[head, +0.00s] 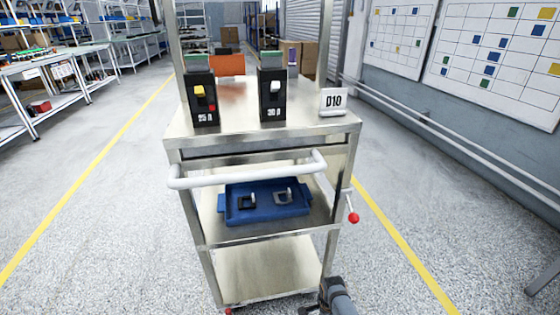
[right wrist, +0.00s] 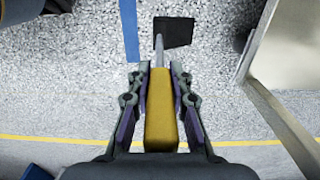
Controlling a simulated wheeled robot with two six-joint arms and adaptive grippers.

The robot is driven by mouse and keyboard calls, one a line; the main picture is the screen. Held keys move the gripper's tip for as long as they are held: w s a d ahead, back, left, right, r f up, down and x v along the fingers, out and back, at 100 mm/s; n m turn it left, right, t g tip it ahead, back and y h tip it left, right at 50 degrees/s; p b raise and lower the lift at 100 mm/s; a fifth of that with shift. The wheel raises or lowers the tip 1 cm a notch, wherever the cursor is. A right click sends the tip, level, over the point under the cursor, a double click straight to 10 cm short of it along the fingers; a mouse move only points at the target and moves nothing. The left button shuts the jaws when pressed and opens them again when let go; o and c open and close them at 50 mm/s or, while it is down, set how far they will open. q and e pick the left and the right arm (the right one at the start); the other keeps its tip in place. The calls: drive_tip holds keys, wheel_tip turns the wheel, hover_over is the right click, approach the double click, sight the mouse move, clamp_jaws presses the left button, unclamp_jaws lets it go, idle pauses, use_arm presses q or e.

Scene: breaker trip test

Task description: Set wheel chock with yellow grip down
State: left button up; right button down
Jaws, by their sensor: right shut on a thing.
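The wheel chock shows in the right wrist view as a black block (right wrist: 175,32) on a thin grey rod with a yellow grip (right wrist: 160,110). My right gripper (right wrist: 160,74) is shut on the yellow grip, with one finger along each side. The black block points away from the gripper, over the speckled floor. I cannot tell whether it touches the floor. In the head view my right arm's end (head: 325,298) is low, beside the cart's front right leg, and the chock is not clear there. My left gripper is not in view.
The steel cart (head: 265,285) carries two breakers (head: 200,98) (head: 272,95), a D10 sign (head: 334,102) and a blue tray (head: 232,205). A red-knobbed lever (head: 353,218) sticks out at its right. The floor (head: 420,210) to the right is open.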

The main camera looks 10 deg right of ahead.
wheel_tip(320, 180, up, 12)
drive_tip(key=p, duration=1.2)
drive_tip(key=shift+w+r, duration=0.1)
drive_tip(key=shift+r, duration=0.1)
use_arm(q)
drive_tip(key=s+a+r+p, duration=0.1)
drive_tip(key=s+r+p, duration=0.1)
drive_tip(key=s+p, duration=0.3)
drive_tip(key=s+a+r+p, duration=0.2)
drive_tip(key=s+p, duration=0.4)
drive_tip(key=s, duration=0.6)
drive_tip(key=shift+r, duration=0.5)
use_arm(e)
wheel_tip(320, 180, up, 12)
drive_tip(key=shift+f, duration=0.25)
